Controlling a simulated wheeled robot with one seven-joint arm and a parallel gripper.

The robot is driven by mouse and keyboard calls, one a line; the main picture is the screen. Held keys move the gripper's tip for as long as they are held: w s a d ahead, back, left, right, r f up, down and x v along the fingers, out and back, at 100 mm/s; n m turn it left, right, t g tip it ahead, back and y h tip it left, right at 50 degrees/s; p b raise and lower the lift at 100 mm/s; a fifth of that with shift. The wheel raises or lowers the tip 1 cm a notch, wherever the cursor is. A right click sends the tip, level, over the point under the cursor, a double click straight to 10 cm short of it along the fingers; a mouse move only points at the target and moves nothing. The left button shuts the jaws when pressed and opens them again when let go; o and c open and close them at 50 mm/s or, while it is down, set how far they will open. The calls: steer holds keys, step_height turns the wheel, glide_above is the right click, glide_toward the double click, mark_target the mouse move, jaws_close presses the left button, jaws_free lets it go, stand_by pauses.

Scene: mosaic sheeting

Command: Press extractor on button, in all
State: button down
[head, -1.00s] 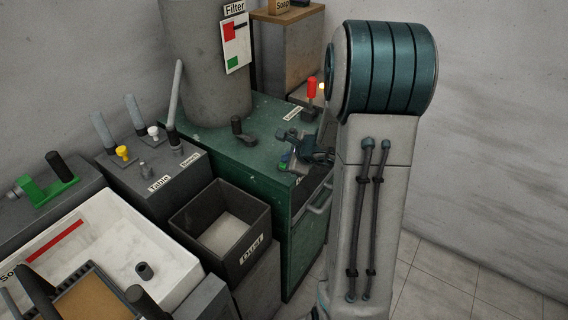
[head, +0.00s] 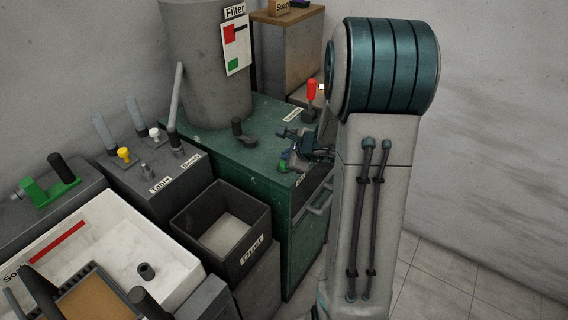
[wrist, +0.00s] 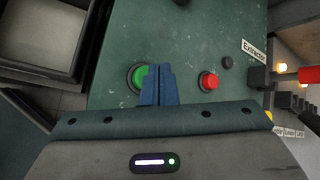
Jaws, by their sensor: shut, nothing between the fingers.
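The green button (wrist: 138,77) sits on the green cabinet top, left of my fingers in the wrist view; its right part is hidden behind them. A red button (wrist: 209,82) lies to their right, and an "Extractor" label (wrist: 254,50) is beyond it. My gripper (wrist: 157,72) is shut and empty, its blue fingertips overlapping the green button's right edge; I cannot tell whether they touch it. In the head view my gripper (head: 285,157) is low over the cabinet's front right part, with a bit of green (head: 283,167) showing beside the fingertips.
A grey cylinder (head: 205,70) rises behind. A dark open bin (head: 190,232) is at the front left. A lit lamp (wrist: 282,67) shows at the wrist view's right.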

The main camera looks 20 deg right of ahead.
steer(key=shift+r, duration=0.1)
step_height(320, 180, up, 5)
steer(key=p, duration=0.4)
stand_by(0.7)
steer(key=shift+a+r, duration=0.1)
steer(key=shift+a, duration=0.1)
steer(key=s+a+r+n+g+y, duration=0.25)
steer(key=s+a+r+n, duration=0.55)
steer(key=s+a+n, duration=0.4)
steer(key=s+r+n+g+h, duration=0.2)
steer(key=s+n+h, duration=0.3)
steer(key=s+n, duration=0.7)
steer(key=shift+s+d+g, duration=0.2)
steer(key=shift+s+g, duration=0.25)
steer(key=shift+s, duration=0.5)
